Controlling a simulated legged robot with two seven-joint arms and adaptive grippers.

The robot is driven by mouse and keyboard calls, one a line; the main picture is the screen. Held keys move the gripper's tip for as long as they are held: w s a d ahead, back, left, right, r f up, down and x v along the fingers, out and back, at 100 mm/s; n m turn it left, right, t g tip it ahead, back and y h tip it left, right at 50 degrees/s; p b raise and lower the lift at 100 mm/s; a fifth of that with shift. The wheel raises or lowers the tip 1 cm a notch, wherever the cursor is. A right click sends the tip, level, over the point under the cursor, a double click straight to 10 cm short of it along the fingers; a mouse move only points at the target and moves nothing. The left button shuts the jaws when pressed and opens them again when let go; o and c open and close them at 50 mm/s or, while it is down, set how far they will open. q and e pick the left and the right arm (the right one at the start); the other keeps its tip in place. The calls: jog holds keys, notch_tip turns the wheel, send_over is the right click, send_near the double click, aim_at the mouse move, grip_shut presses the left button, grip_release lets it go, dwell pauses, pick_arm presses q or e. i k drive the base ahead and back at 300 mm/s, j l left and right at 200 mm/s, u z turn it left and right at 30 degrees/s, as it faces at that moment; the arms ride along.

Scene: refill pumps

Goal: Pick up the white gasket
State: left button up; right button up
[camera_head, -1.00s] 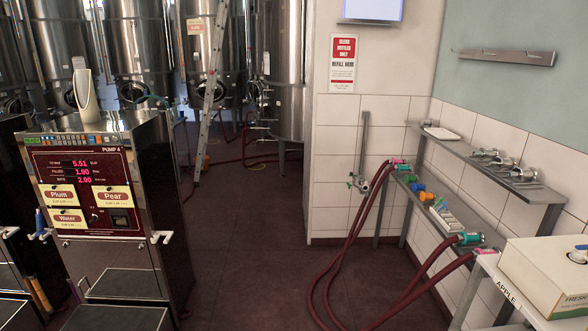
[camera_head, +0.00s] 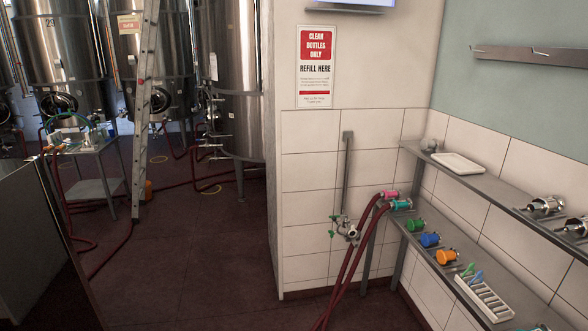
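I cannot make out a white gasket for certain in the head view. A shallow white tray (camera_head: 458,163) lies on the upper wall shelf, and no separate item can be told in it. A white slotted rack (camera_head: 486,299) stands on the lower shelf, with small green and blue pieces at its far end. Its slot contents are too small to tell. Neither of my grippers is in view.
Green (camera_head: 415,225), blue (camera_head: 430,240) and orange (camera_head: 446,256) fittings sit on the lower shelf (camera_head: 425,262). Red hoses (camera_head: 350,262) hang from its far end to the floor. Steel fittings (camera_head: 546,204) lie on the upper shelf. The middle floor (camera_head: 190,270) is clear.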

aim_at(353, 228)
jog(key=i+l+z, duration=0.25)
jog(key=i, duration=0.35)
jog(key=i+j+z, duration=0.1)
jog(key=i+z, duration=0.15)
jog(key=i, duration=0.3)
jog(key=i+j+z, duration=0.1)
jog(key=i+z, duration=0.15)
jog(key=i, duration=0.35)
jog(key=i+j+z, duration=0.25)
jog(key=i, duration=0.3)
